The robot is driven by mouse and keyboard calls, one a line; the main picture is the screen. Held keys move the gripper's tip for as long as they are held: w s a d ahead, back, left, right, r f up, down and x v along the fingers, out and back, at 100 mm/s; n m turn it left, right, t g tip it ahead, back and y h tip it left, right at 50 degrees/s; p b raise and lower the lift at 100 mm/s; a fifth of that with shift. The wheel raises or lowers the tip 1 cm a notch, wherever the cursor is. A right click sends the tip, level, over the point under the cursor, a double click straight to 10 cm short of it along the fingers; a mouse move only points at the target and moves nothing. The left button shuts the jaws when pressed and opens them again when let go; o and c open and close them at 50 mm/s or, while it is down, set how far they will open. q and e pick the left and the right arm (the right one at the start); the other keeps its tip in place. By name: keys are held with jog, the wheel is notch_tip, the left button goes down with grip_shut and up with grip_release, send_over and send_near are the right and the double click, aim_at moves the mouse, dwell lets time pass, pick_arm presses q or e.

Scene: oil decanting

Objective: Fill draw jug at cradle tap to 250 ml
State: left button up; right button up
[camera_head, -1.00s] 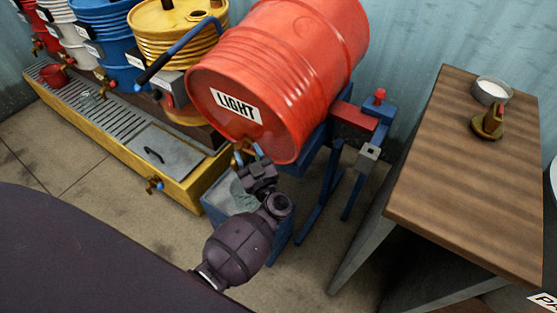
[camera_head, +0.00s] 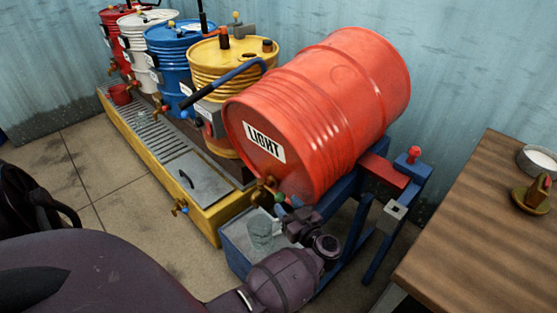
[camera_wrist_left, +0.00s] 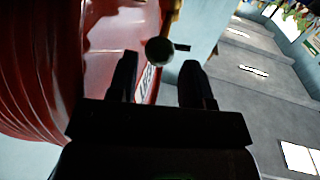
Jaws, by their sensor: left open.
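The red drum labelled LIGHT (camera_head: 318,115) lies tilted on a blue cradle (camera_head: 372,205). Its brass tap (camera_head: 263,191) is low on its front. A translucent grey-green jug (camera_head: 260,230) stands upright on a blue stand (camera_head: 238,250), below the tap; its fill level cannot be read. My left gripper (camera_head: 285,207) is beside the tap, to the right of and above the jug. In the left wrist view its fingers are apart (camera_wrist_left: 157,75), with a round knob (camera_wrist_left: 159,50) at the tap just beyond the fingertips. My right gripper is not in view.
Several upright drums stand behind a yellow drip tray (camera_head: 210,220) at the left. A wooden table (camera_head: 470,230) at the right holds a white-filled bowl (camera_head: 538,160) and a small brass item (camera_head: 532,195).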

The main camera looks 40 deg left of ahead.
aim_at(278, 195)
pick_arm(q)
jog(key=x, duration=0.4)
jog(key=shift+a+f, duration=0.1)
jog(key=shift+w+a+b, duration=0.15)
jog(key=shift+a+b, duration=0.2)
jog(key=shift+a, duration=0.25)
jog(key=shift+w+a, duration=0.1)
jog(key=shift+a, duration=0.15)
jog(key=shift+c, duration=0.3)
